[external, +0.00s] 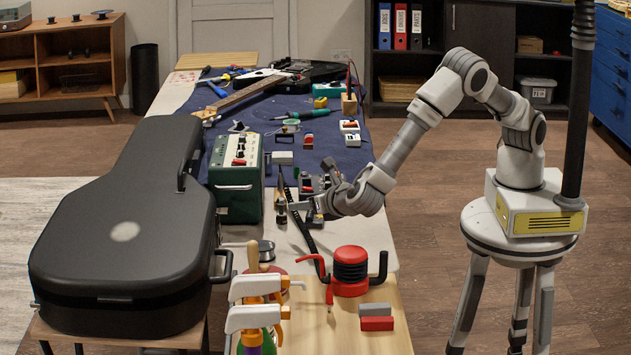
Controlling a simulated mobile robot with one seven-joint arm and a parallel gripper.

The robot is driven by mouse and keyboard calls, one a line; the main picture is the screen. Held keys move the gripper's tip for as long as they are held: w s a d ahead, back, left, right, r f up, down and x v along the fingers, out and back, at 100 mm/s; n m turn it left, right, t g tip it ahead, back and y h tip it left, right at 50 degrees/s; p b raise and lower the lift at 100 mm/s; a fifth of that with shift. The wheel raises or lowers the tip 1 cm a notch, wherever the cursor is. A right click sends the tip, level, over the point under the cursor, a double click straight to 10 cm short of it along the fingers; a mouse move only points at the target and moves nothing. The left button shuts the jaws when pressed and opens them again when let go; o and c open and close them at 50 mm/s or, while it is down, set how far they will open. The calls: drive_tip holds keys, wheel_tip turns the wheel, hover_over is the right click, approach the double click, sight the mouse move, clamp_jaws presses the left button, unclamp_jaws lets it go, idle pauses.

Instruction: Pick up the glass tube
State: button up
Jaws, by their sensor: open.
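My gripper (299,211) is low over the table, just right of the green amplifier box (238,178). It points left and is open. A small dark upright piece (281,211) stands at its fingertips, by the lower right corner of the box. It may be the glass tube, but it is too small to tell. I cannot tell whether the fingers touch it. My wrist hides part of the table behind the gripper.
A black guitar case (125,225) fills the left side. An electric guitar (245,95) and small tools lie on the blue mat (330,160). A black cable (298,222) runs by the gripper.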

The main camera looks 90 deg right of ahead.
sight(284, 207)
drive_tip(key=b+x, duration=0.1)
drive_tip(key=x, duration=0.5)
drive_tip(key=b+x, duration=0.1)
drive_tip(key=x, duration=0.4)
drive_tip(key=shift+f+b, duration=0.25)
drive_tip(key=shift+b, duration=0.05)
drive_tip(key=c, duration=0.7)
drive_tip(key=shift+r, duration=0.1)
drive_tip(key=shift+c, duration=0.2)
